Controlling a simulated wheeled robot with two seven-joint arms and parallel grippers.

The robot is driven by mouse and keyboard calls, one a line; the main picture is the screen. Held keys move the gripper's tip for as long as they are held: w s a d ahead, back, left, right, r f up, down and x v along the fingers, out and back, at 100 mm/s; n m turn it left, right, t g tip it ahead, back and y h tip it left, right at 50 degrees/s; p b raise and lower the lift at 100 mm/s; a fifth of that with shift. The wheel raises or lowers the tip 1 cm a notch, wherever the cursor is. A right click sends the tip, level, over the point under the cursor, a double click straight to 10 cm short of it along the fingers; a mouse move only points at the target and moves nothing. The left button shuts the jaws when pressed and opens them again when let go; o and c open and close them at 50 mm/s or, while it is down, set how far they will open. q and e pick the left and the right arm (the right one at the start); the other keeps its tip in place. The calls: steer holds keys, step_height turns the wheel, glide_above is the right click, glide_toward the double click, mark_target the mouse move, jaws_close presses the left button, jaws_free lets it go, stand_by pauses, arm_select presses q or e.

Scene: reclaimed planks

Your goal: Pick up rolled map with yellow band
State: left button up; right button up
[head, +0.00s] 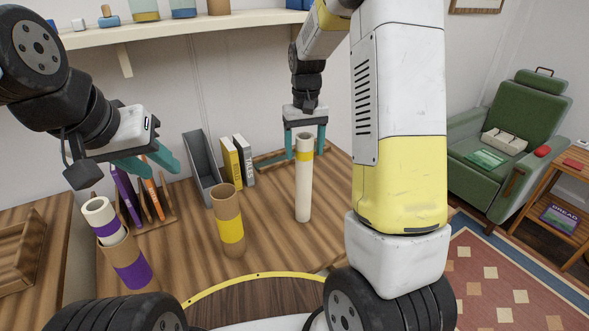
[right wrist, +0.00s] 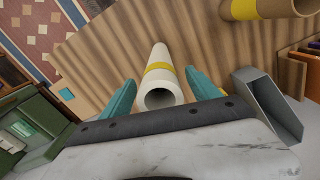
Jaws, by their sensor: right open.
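The rolled map with the yellow band (head: 303,190) is a white tube standing upright on the plank table, its yellow band near the top. My right gripper (head: 305,156) points down over it, with one teal finger on each side of its upper end. In the right wrist view the rolled map (right wrist: 161,85) lies between the spread fingers of the right gripper (right wrist: 161,78), with its open end facing the camera. No clear contact shows. My left gripper (head: 160,166) is at the left, its teal fingers apart and empty above the book rack.
A brown tube with a yellow band (head: 230,231) stands left of the map. A purple-banded brown tube (head: 130,268) holds a white roll (head: 101,215). A grey file holder (head: 199,170) and yellow and grey books (head: 231,160) stand behind. A green armchair (head: 520,125) is at right.

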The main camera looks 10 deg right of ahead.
jaws_close()
stand_by(0.3)
